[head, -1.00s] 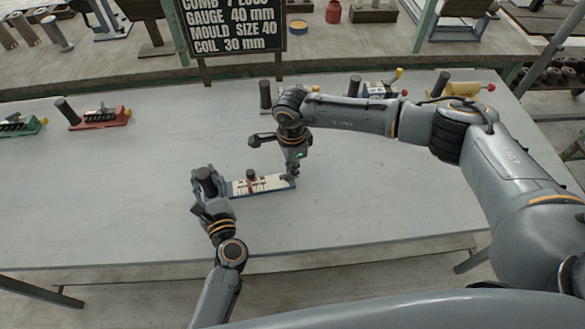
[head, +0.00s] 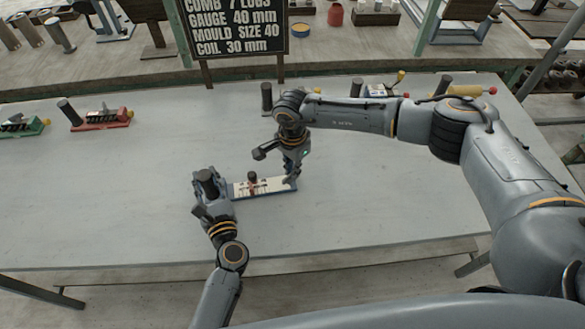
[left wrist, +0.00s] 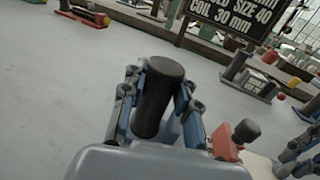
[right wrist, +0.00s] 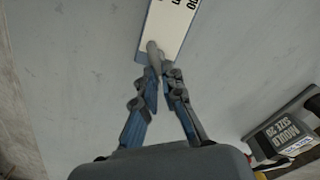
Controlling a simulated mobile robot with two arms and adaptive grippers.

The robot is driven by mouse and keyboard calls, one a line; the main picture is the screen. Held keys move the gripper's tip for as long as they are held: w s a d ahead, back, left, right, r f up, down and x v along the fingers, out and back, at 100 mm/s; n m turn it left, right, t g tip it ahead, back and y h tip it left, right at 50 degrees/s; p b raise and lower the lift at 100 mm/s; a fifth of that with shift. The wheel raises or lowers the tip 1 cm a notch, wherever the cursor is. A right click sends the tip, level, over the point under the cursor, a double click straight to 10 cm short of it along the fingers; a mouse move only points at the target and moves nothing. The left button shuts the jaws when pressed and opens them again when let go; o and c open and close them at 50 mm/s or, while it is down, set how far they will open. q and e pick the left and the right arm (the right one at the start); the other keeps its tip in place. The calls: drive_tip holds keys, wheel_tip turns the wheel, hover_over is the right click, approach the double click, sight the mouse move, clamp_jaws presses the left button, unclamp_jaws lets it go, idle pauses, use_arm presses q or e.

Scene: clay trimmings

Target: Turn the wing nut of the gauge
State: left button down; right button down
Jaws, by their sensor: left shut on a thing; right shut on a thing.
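The gauge (head: 272,187) lies on the table with its pale scale strip facing up. A red slider with a dark knob (head: 253,182) stands about midway along it. My left gripper (head: 206,180) is shut around the gauge's upright dark handle, and the handle (left wrist: 158,95) fills the jaws in the left wrist view. My right gripper (head: 291,178) is at the gauge's right end. In the right wrist view its fingertips close on a small grey piece (right wrist: 153,53), seemingly the wing nut, at the end of the scale strip; the fingers partly hide it.
A sign (head: 235,28) with "GAUGE 40 mm" stands behind the table. A red tool (head: 100,119) and a green tool (head: 22,126) lie at the left. Further tools, one with a yellow roller (head: 468,90), stand along the back right. The table around the gauge is clear.

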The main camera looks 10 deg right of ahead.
drive_tip(key=c, duration=1.5)
unclamp_jaws()
drive_tip(key=shift+o, duration=0.2)
drive_tip(key=shift+r, duration=0.1)
wheel_tip(320, 180, up, 12)
use_arm(q)
drive_tip(key=c, duration=0.9)
unclamp_jaws()
drive_tip(key=shift+c, duration=0.2)
